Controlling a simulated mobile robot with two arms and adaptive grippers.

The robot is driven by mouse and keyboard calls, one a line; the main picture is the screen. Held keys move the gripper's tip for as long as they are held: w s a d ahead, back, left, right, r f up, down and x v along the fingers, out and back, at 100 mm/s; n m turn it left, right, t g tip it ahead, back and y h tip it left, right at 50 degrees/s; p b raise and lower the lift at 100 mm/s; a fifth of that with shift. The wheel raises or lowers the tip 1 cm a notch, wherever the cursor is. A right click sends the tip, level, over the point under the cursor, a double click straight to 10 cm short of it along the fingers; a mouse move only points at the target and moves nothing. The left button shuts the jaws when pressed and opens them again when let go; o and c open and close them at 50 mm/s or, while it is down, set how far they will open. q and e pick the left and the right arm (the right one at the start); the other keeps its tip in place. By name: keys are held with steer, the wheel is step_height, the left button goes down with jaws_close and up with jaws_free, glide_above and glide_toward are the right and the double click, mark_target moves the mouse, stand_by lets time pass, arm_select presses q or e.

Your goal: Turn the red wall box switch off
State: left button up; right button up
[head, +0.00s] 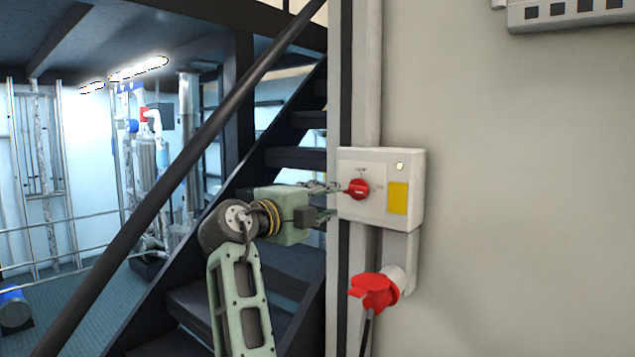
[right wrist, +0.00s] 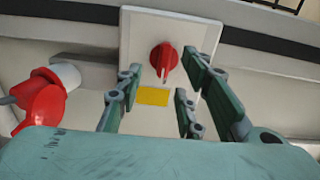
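The red switch (head: 357,189) is a rotary knob on the front of a pale grey wall box (head: 407,160) with a yellow label (head: 397,198). My right gripper (head: 332,203) is at the left of the knob, fingers pointing toward the box. In the right wrist view, the red knob (right wrist: 165,62) shows between and beyond the spread fingers (right wrist: 163,76), its handle roughly in line with the view's vertical. The gripper is open and holds nothing. I cannot tell whether a fingertip touches the knob. My left gripper is not in view.
A red capped socket (head: 375,291) with a dark cable hangs below the box; it also shows in the right wrist view (right wrist: 40,100). Dark stairs (head: 290,157) and a sloping handrail (head: 175,180) stand at the left.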

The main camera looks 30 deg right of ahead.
mark_target(352, 192)
steer(key=p+x, duration=0.1)
steer(key=x, duration=0.1)
steer(key=p+x, duration=0.1)
steer(key=x, duration=0.1)
steer(key=r+p+x, duration=0.1)
steer(key=p+x, duration=0.1)
steer(key=shift+s+d, duration=0.25)
steer(key=shift+d, duration=0.2)
steer(key=shift+w+d+f, duration=0.1)
steer(key=shift+w+d, duration=0.15)
steer(key=shift+d, duration=0.2)
steer(key=shift+f, duration=0.1)
jaws_close()
